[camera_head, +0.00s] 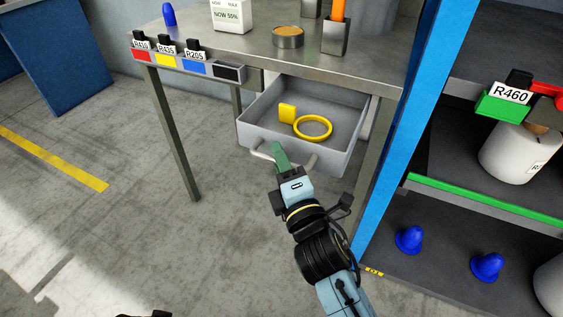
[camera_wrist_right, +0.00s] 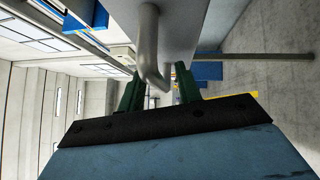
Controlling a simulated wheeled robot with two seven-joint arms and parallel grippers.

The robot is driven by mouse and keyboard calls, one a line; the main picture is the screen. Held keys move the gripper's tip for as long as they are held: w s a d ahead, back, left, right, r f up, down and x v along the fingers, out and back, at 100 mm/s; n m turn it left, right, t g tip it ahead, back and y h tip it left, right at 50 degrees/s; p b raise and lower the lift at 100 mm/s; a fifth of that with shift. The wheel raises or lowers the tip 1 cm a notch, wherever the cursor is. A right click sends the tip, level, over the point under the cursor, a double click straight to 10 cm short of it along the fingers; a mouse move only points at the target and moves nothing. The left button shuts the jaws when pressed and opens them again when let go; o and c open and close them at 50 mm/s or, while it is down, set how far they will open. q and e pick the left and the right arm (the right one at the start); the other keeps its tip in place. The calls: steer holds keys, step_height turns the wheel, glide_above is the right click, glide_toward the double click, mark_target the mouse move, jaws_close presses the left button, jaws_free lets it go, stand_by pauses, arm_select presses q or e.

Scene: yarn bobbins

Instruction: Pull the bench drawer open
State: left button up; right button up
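The grey bench drawer (camera_head: 255,130) stands pulled out below the bench top, with its inside in view. A pale bar handle (camera_head: 309,161) runs across its front. My right gripper (camera_head: 278,150) is at the handle near the middle of the bar. In the right wrist view the handle (camera_wrist_right: 149,45) passes between the two green fingers of my right gripper (camera_wrist_right: 160,88), which appear shut on it. The exact contact is partly hidden.
The bench top (camera_head: 240,48) carries a tin (camera_head: 288,37) and other items. A blue-framed shelf (camera_head: 395,140) stands close at right. The floor (camera_head: 130,235) at left is clear.

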steer(key=shift+s, duration=0.15)
